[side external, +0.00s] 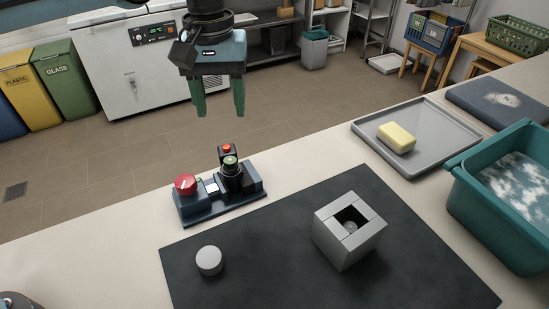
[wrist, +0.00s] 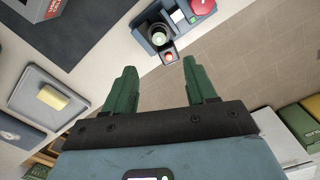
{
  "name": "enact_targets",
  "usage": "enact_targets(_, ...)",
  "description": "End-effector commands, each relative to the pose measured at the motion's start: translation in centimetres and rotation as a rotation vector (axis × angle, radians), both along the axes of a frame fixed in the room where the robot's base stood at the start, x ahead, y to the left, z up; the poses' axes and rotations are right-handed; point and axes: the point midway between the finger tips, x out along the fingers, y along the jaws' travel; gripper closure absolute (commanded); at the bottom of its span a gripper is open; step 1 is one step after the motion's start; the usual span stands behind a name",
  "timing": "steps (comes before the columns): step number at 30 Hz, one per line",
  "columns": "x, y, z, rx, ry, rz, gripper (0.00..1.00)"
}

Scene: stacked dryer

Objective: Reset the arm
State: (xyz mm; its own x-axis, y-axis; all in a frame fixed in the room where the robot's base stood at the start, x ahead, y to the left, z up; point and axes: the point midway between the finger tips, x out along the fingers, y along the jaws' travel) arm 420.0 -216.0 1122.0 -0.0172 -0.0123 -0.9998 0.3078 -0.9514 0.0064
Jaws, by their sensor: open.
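My gripper (side external: 219,108) has two green fingers that point down, spread apart with nothing between them. It hangs in the air above and behind the control box (side external: 220,199), near the far edge of the table. In the wrist view the open fingers of my gripper (wrist: 155,84) reach toward the control box (wrist: 170,25), which lies ahead of them. The control box carries a red knob (side external: 186,184), a black knob with a greenish top (side external: 230,165) and a small red button (side external: 226,149).
A dark mat (side external: 260,245) holds a grey open-topped block (side external: 347,232) and a grey cylinder (side external: 209,260). A grey tray (side external: 440,153) with yellow soap (side external: 397,137) and a teal tub (side external: 475,215) of water stand to the right. The air around my gripper is clear.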

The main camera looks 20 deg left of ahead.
Motion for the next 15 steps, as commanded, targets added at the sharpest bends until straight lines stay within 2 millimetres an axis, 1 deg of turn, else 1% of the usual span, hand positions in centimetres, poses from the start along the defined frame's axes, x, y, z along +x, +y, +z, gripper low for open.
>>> enact_targets(2,-0.1,0.9,0.3,-0.007,-0.016,-0.004,0.44)
enact_targets(5,-0.6,2.9,0.8,-0.023,-0.057,-0.022,0.44)
enact_targets(10,-2.1,7.3,1.5,-0.047,-0.164,-0.073,0.44)
enact_targets(15,-4.4,11.6,1.2,-0.05,-0.281,-0.126,0.44)
